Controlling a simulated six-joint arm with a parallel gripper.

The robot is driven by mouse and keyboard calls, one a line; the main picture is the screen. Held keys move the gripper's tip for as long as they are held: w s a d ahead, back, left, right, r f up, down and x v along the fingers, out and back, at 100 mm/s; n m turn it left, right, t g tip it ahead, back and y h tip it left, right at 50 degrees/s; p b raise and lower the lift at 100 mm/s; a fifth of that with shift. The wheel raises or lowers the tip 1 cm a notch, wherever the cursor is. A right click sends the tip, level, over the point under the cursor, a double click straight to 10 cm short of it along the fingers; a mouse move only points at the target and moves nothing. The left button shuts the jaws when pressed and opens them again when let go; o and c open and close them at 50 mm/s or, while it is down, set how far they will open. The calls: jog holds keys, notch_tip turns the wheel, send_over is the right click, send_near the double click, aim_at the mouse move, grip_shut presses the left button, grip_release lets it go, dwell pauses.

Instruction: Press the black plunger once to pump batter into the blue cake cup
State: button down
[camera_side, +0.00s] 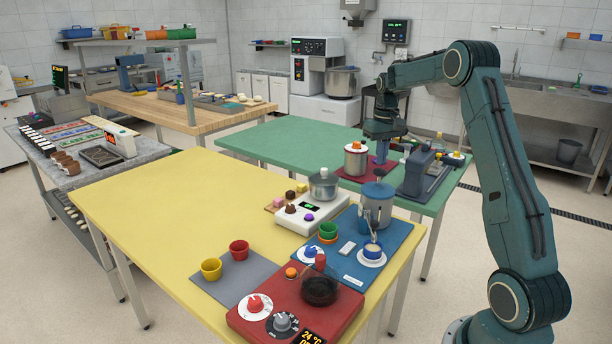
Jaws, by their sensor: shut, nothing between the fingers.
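The batter dispenser (377,205) is a grey-blue canister on the blue mat, with a spout on its front. Its plunger (380,173) stands up from the lid and looks dark, but it is small here. The blue cake cup (373,248) sits upright on a white saucer (371,259) below the spout, with something pale showing inside its rim. My gripper (383,152) points down and is shut and empty. In the picture it is above the plunger and appears apart from it; the depth between them is hard to judge.
A steel pot (356,160) and a grey-blue machine (418,173) stand close behind. A scale with a lidded pot (324,186) is left of the dispenser. A red hot plate (295,308) is in front. The yellow table (170,205) is clear at left.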

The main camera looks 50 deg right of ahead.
notch_tip(320, 180, up, 6)
dwell(1.0)
jog(key=s+a+r+n+t, duration=0.1)
jog(key=s+a+r, duration=0.15)
jog(key=a, duration=0.45)
jog(key=s+a+r+n+t+h, duration=0.1)
jog(key=a+r, duration=0.2)
jog(key=a, duration=0.4)
jog(key=s+a+r+n, duration=0.1)
jog(key=s+a+r, duration=0.15)
jog(key=a, duration=0.55)
jog(key=s+a+f+n+t, duration=0.1)
jog(key=s+a+f, duration=0.1)
jog(key=s+a, duration=0.5)
jog(key=s+a+f+n+t+y, duration=0.1)
jog(key=s+a+f+n+t, duration=0.1)
jog(key=s+a, duration=0.4)
jog(key=s+f, duration=0.1)
jog(key=s, duration=0.2)
jog(key=shift+a+f+t, duration=0.25)
jog(key=shift+a+t, duration=0.05)
jog(key=shift+a, duration=0.05)
